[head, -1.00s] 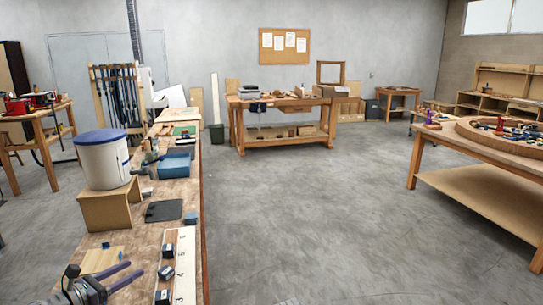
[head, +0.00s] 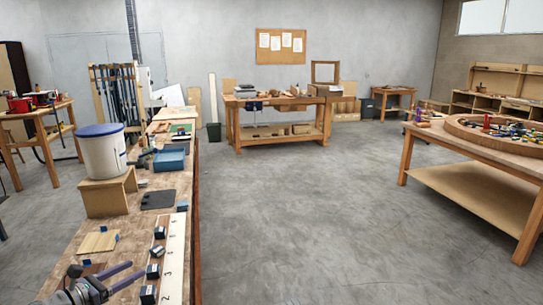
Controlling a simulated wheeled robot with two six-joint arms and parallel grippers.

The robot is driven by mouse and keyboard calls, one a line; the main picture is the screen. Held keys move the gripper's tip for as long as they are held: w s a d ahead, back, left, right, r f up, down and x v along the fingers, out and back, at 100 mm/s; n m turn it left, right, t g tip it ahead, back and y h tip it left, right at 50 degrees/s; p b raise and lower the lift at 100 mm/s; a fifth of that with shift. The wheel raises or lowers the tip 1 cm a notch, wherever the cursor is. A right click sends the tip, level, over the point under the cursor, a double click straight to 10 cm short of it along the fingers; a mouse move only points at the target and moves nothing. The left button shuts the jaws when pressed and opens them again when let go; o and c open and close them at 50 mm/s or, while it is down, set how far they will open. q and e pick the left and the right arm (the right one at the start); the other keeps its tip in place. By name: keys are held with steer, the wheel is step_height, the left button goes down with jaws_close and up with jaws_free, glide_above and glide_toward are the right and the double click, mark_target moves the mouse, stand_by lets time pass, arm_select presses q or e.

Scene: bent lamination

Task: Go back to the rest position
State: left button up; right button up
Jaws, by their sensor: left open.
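My left gripper (head: 122,276) shows at the lower left, over the near end of the long workbench (head: 128,225). Its two dark fingers are spread apart and nothing is between them. Beside its fingertips on the right lies a pale numbered board (head: 174,262), with several small dark blocks (head: 153,271) along its left edge. My right gripper is outside the view.
A white bucket with a blue lid (head: 104,152) stands on a wooden stand (head: 110,193) on the bench. A blue tray (head: 171,159) sits farther along. A table with a curved wooden form (head: 470,134) stands at the right. The floor (head: 300,215) between is clear.

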arm_select(q)
steer(key=d+f+m+g, duration=0.1)
steer(key=d+m, duration=0.1)
steer(key=d, duration=0.1)
steer(key=d+f+m+g+p, duration=0.1)
steer(key=d+m+g, duration=0.1)
steer(key=d, duration=0.2)
steer(key=d+f+m+g, duration=0.1)
steer(key=d+f+m, duration=0.1)
steer(key=d, duration=0.2)
steer(key=shift+w+d+m+g+h+p, duration=0.25)
steer(key=shift+w+m+g+h+p, duration=0.05)
steer(key=shift+m+h+p, duration=0.1)
steer(key=s+d+f+m+g+y+p, duration=0.2)
steer(key=s+d+m+g+y+p, duration=0.1)
steer(key=s+d+m, duration=0.4)
steer(key=s+d+f+m+g+y+p, duration=0.3)
steer(key=s+d+m+g+y, duration=0.3)
steer(key=d+m, duration=0.8)
steer(key=shift+s+f+m+y+p, duration=0.4)
steer(key=shift+s+m+y, duration=0.65)
steer(key=shift+m, duration=1.75)
steer(key=shift+s+r+h, duration=0.1)
steer(key=shift+s+h, duration=0.15)
